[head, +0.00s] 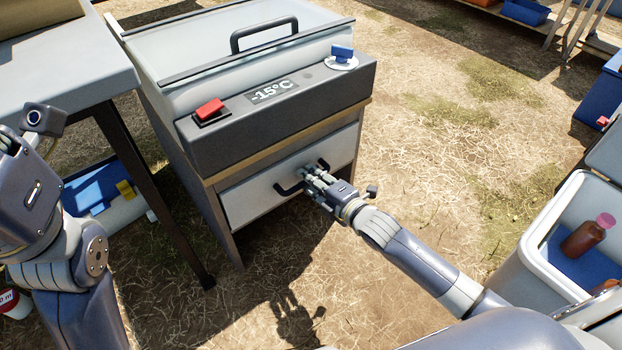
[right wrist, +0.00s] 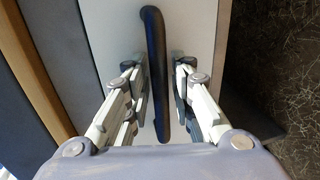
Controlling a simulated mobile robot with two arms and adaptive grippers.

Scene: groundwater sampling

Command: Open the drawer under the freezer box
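The freezer box (head: 240,50) has a white lid, a dark front panel and a -15°C display. It stands on a wooden stand. The drawer (head: 262,196) under it has a white front and looks closed. Its dark bar handle (head: 290,188) is partly hidden by my right gripper (head: 316,180). In the right wrist view the handle (right wrist: 154,60) runs between the two fingers of the right gripper (right wrist: 158,95), with a gap on each side. The right gripper is open around the handle. My left arm is at the left edge; its fingertips are out of sight.
A grey table (head: 70,65) stands left of the freezer box, with a blue-lidded box (head: 95,185) beneath it. An open white cooler (head: 535,225) with a brown bottle (head: 582,240) is at the right. Dry grass ground before the drawer is free.

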